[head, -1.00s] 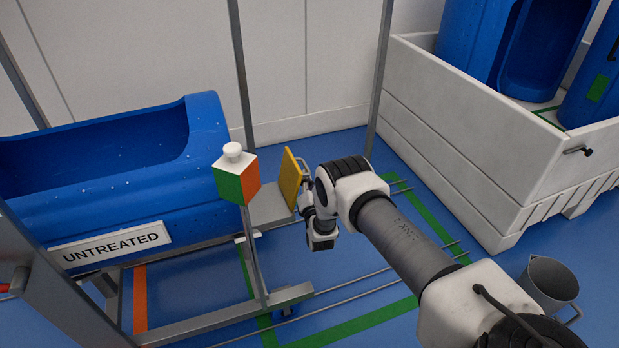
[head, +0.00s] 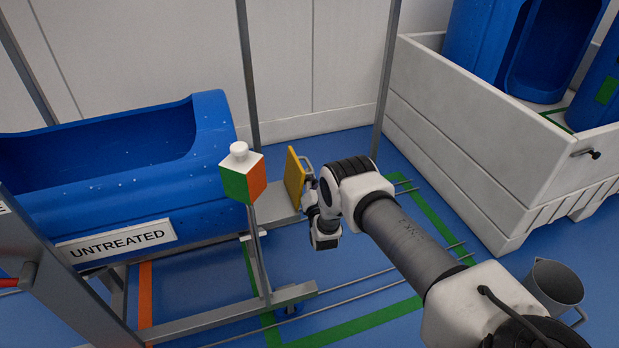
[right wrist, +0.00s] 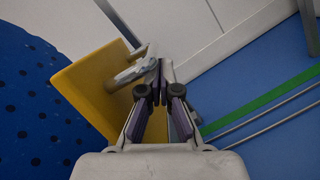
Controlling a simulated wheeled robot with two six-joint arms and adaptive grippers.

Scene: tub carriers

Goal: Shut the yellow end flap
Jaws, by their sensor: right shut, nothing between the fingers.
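The yellow end flap (head: 295,178) stands up at the end of the grey carrier frame (head: 272,208), apart from the blue tub's end. It has a grey handle (right wrist: 130,72) on its outer face. The flap also shows in the right wrist view (right wrist: 92,82). My right gripper (right wrist: 158,72) is shut and empty at the outer side of the flap, close beside the handle; I cannot tell whether they touch. In the head view the right gripper (head: 309,184) is partly hidden by its own wrist. My left gripper is out of view.
The blue tub (head: 150,215), labelled "UNTREATED", lies left of the flap. A green and orange block with a white knob (head: 242,178) stands on a post before it. A white crate (head: 470,150) with blue tubs and a grey jug (head: 553,285) are at right. Blue floor lies between.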

